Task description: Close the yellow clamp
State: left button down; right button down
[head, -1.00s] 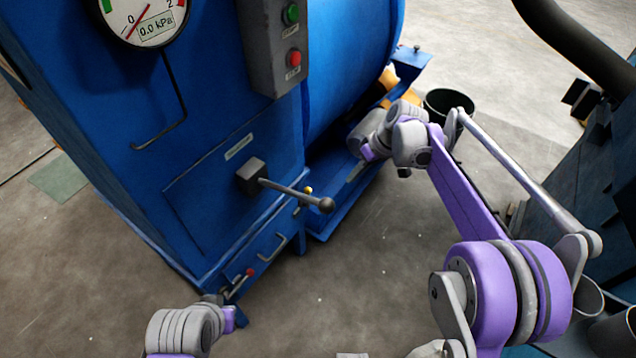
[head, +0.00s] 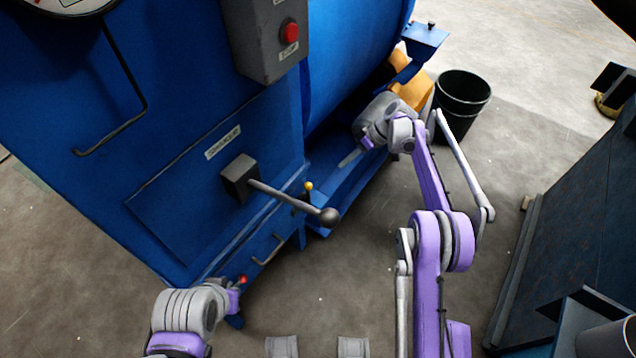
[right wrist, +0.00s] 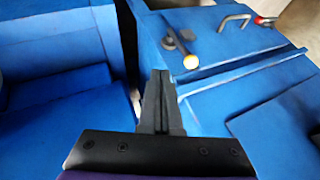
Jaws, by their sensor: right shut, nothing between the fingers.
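The yellow clamp shows in the head view as a small yellow knob (head: 309,186) on a dark lever at the blue machine's lower edge, behind the long ball-ended lever. In the right wrist view its yellow knob (right wrist: 190,61) points toward the camera, with its dark bracket beyond. My right gripper (head: 367,144) is right of and beyond the clamp in the head view. Its dark fingers (right wrist: 160,78) are shut and empty, left of the knob and apart from it in the picture. My left gripper (head: 234,298) is low, near a red-tipped clamp (head: 242,280); its fingers cannot be made out.
The blue machine (head: 170,140) fills the left. A metal handle (head: 270,250) is below. A black bucket (head: 461,98) stands beyond my right arm. Floor below is open.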

jog(key=b, duration=0.2)
send_near(308, 195)
jog(key=w+f, duration=0.4)
jog(key=shift+s+a+f, duration=0.25)
jog(key=shift+s+a, duration=0.35)
jog(key=shift+a, duration=0.1)
jog(key=shift+s+a+f, duration=0.25)
jog(key=shift+s+a, duration=0.35)
jog(key=shift+a, duration=0.1)
jog(key=shift+s+a+r, duration=0.1)
